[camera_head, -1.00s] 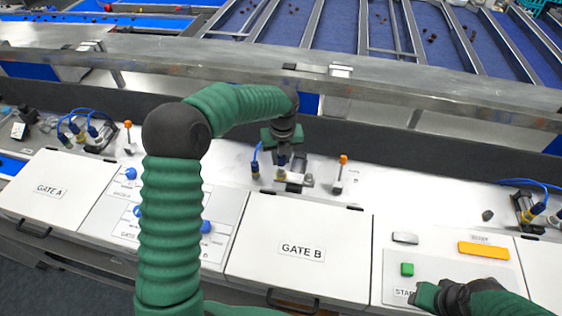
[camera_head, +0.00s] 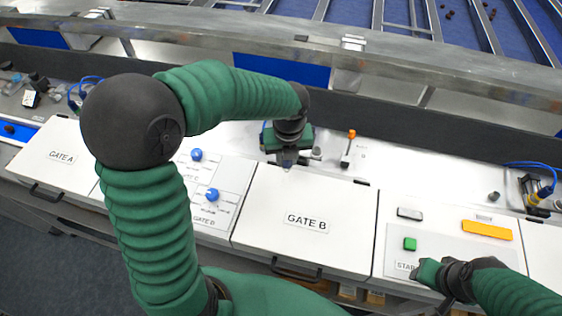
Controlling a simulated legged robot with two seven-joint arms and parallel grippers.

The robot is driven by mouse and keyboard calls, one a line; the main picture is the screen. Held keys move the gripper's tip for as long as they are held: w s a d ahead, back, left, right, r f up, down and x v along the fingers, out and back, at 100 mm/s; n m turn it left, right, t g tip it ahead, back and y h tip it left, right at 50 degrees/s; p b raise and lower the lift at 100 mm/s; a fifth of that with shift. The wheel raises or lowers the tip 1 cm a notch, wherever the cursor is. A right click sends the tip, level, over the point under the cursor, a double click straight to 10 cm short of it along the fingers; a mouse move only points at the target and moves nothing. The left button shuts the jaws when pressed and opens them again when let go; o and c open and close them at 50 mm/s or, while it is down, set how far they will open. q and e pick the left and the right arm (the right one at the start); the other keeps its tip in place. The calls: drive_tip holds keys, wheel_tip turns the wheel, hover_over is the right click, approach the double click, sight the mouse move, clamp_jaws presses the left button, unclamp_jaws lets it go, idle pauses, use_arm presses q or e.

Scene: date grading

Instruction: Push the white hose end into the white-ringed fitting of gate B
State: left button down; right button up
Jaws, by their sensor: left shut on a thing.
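My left gripper (camera_head: 287,157) points down at the rear edge of the gate B panel (camera_head: 345,199). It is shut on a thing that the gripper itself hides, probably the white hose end. I cannot make out the white hose end or the white-ringed fitting. A small part of the gate B metal fitting (camera_head: 316,153) shows just right of the gripper. My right gripper (camera_head: 428,273) is low at the right, near the START label; its fingers cannot be made out.
An orange-topped lever (camera_head: 350,147) stands right of the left gripper. A green button (camera_head: 410,244) and an orange bar (camera_head: 487,230) are on the right panel. Another fitting with blue hoses (camera_head: 545,187) is at the far right. A metal rail (camera_head: 400,75) runs behind.

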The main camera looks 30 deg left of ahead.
use_arm(q)
drive_tip(key=w+d+r, duration=0.2)
drive_tip(key=w, duration=0.6)
drive_tip(key=w+d+r, duration=0.1)
drive_tip(key=w+r, duration=0.1)
drive_tip(key=w, duration=0.5)
wheel_tip(320, 180, down, 6)
drive_tip(key=shift+s+r, duration=0.15)
drive_tip(key=shift+r, duration=0.05)
drive_tip(key=shift+s+d+r, duration=0.1)
drive_tip(key=shift+s, duration=0.05)
drive_tip(key=shift+f, duration=0.2)
drive_tip(key=shift+f+b, duration=0.5)
drive_tip(key=shift+f, duration=0.4)
drive_tip(key=shift+f+p, duration=0.1)
drive_tip(key=shift+p, duration=0.4)
